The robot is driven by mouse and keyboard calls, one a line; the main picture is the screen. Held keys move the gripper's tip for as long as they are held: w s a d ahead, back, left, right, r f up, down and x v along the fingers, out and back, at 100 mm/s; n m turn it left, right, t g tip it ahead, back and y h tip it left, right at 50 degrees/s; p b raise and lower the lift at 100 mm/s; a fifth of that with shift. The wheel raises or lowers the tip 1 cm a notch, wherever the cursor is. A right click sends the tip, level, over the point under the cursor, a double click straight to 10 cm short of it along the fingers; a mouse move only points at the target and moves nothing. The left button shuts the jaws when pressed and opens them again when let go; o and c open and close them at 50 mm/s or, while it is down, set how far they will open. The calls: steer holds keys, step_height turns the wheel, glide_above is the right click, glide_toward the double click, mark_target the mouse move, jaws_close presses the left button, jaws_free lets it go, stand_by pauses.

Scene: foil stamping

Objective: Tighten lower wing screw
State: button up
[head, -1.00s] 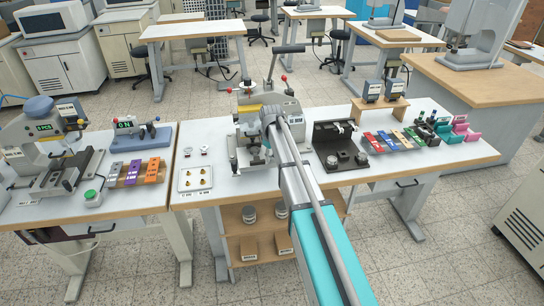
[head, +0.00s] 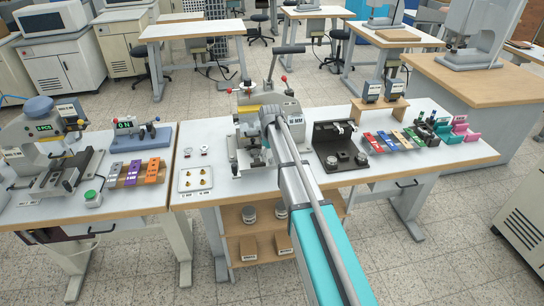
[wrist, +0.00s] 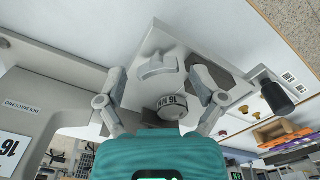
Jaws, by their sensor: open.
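The grey foil stamping machine (head: 283,106) stands on the middle table, with a lever on top. In the wrist view, my gripper (wrist: 157,73) is open, one finger on each side of a pale wing-shaped piece (wrist: 158,66), which looks like the wing screw. I see a gap to each finger; contact cannot be made out.
A white plate with brass pieces (head: 195,179) lies left of the machine. A black fixture (head: 340,146) stands to its right, then coloured blocks (head: 388,141). In the wrist view, a dark cylindrical handle (wrist: 277,97) is right of the fingers, and a grey machine body (wrist: 45,90) is close at left.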

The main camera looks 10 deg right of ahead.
steer(key=shift+d+r+p, duration=0.2)
steer(key=shift+r+p, duration=0.8)
steer(key=shift+r, duration=0.15)
step_height(320, 180, up, 13)
steer(key=p, duration=1.3)
steer(key=shift+r, duration=0.15)
steer(key=shift+c, duration=0.3)
stand_by(0.4)
step_height(320, 180, down, 2)
steer(key=n+b, duration=0.1)
steer(key=n, duration=0.7)
steer(key=shift+a+n+b, duration=0.1)
steer(key=shift+n+b, duration=0.3)
steer(key=shift+f, duration=0.2)
step_height(320, 180, down, 14)
steer(key=b, duration=1.3)
steer(key=shift+r+b, duration=0.25)
steer(key=shift+b, duration=0.15)
